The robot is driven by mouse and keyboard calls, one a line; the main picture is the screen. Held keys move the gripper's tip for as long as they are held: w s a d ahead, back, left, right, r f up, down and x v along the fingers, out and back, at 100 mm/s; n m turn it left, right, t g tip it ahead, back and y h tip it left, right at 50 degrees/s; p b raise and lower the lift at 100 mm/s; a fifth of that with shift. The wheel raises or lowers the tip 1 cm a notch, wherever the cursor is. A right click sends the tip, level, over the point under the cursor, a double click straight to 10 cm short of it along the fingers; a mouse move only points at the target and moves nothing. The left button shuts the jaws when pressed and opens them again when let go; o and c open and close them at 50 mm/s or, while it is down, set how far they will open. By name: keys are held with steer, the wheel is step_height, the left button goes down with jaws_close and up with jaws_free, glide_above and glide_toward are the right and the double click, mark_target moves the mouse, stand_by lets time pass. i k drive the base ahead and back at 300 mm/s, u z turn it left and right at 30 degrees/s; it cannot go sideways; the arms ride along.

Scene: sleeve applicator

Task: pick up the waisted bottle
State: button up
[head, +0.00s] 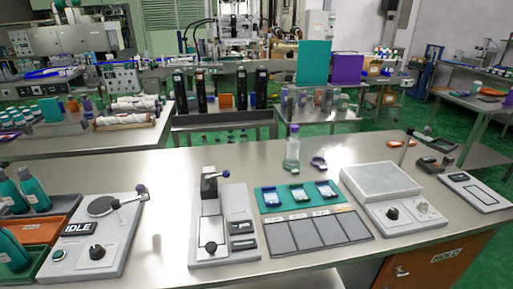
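A clear, slightly greenish bottle with a purple cap (292,150) stands upright near the far edge of the steel bench (165,175), right of the middle of the head view. It appears to narrow toward its neck; it is too small to be sure of a waist. Several dark teal bottles (34,190) stand in trays at the left edge, partly cut off by the frame. My gripper is not in view.
A purple ring-like object (319,163) lies just right of the clear bottle. In front are a teal mat with small pieces (268,199) and a dark panelled board (318,232). A lever press (222,225) stands left, a grey-plate device (383,185) right. The bench left of the bottle is clear.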

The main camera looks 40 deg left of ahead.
mark_target(293, 142)
steer(key=u, duration=0.95)
steer(key=i, duration=0.85)
steer(key=u, duration=0.85)
